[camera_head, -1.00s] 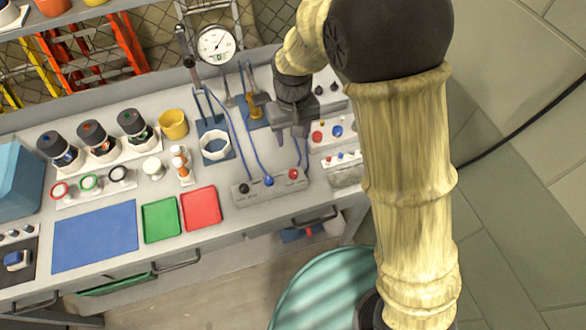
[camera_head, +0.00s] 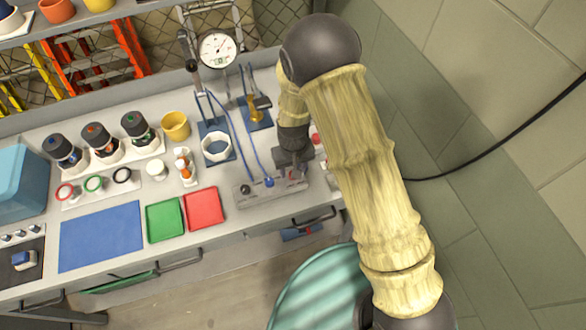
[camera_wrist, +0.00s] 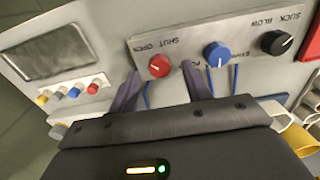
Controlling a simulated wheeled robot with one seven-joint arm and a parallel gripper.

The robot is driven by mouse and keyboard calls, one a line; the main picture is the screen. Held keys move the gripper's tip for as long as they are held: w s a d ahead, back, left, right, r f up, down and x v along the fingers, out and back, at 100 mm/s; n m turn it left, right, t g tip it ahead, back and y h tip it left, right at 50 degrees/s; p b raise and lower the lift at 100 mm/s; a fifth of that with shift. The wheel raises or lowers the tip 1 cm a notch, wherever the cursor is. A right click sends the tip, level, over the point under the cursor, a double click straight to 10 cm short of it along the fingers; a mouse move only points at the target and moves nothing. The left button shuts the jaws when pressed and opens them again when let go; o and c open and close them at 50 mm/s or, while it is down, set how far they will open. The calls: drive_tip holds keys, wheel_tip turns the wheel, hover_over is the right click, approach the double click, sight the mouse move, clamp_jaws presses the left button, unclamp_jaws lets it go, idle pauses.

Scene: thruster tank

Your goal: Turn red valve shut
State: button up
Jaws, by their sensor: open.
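The red valve (camera_wrist: 159,66) is a round red knob on a grey panel (camera_wrist: 195,40), next to the lettering "SHUT OPEN", which appears upside down in the wrist view. My gripper (camera_wrist: 162,74) is open and empty. Its two fingers point at the panel, one on each side of the red valve in the picture, with gaps visible beside the knob. I cannot tell how deep the fingertips reach around it. In the head view my gripper (camera_head: 295,175) is over the right end of the panel (camera_head: 250,192) and largely hides the red valve.
A blue knob (camera_wrist: 217,55) sits close beside one finger, with a black knob (camera_wrist: 277,42) beyond it. Blue hoses (camera_head: 240,135) run up from the panel. Small coloured knobs (camera_wrist: 74,93) lie on the other side. A red tray (camera_head: 203,208) is left of the panel.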

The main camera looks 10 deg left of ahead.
drive_tip(key=shift+f, duration=0.9)
drive_tip(key=shift+c, duration=0.4)
drive_tip(key=c, duration=0.9)
